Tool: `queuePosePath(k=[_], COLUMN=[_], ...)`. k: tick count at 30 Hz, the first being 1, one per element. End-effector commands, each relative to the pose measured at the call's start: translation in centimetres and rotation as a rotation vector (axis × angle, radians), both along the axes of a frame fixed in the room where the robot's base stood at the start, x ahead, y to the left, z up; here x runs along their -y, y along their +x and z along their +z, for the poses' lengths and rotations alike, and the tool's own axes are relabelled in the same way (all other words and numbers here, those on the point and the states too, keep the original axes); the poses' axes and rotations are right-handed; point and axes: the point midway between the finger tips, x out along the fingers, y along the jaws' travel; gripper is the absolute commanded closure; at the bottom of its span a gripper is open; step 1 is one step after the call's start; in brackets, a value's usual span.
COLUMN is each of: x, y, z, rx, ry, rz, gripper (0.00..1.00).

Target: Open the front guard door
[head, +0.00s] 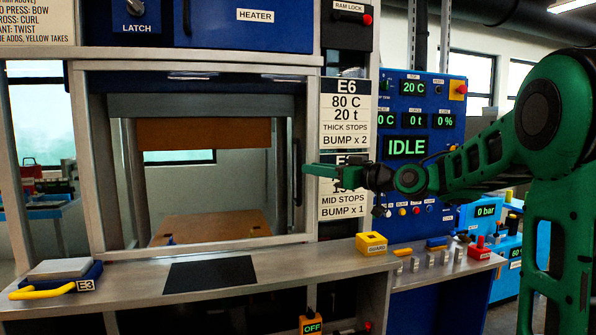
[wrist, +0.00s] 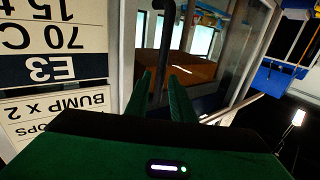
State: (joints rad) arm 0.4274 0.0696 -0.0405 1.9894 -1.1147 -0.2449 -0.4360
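The front guard door (head: 92,170) is a metal-framed panel on the press front, with a clear view through to the chamber. It looks shut, though its exact position is hard to tell. Its dark upright handle (head: 297,172) is on the right side. The handle (wrist: 164,45) also shows in the wrist view, running down toward the fingers. My gripper (head: 306,169) reaches in from the right at the handle's height. In the wrist view the gripper's fingers (wrist: 160,84) are apart, with the handle's lower part in line with the gap. Contact with the handle cannot be told.
The ledge (head: 270,262) below carries a yellow guard block (head: 371,243), a dark mat (head: 210,274) and an E3 plate with yellow handle (head: 57,274). A blue control panel (head: 420,100) reads IDLE. Space before the door is clear.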

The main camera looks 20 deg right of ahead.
Motion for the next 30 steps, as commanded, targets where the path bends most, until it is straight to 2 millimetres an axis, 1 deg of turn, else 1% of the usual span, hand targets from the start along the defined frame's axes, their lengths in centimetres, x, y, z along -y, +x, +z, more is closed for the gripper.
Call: queuePosePath(k=[1, 3, 6, 10, 15, 23, 24, 26, 27, 30], x=[-0.7, -1.3, -2.2, -2.9, -3.4, -3.4, -3.4, -3.4, -3.4, -3.4], y=[0.8, 1.8, 3.0, 4.3, 5.0, 5.1, 5.1, 5.1, 5.1, 5.1], z=[0.1, 0.0, 0.0, 0.0, 0.0, 0.0, 0.0, 0.0, 0.0, 0.0], rx=[0.002, 0.001, 0.0, -0.001, 0.0, 0.0, 0.0, 0.0, 0.0, 0.001], ry=[0.0, 0.0, 0.0, -0.001, 0.0, 0.0, 0.0, 0.0, 0.0, -0.001], rz=[0.004, 0.003, 0.003, 0.002, 0.001, 0.0, 0.0, 0.0, -0.001, -0.001], gripper=[0.78, 0.78, 0.78, 0.78, 0.78, 0.78, 0.83, 0.97, 1.0, 1.0])
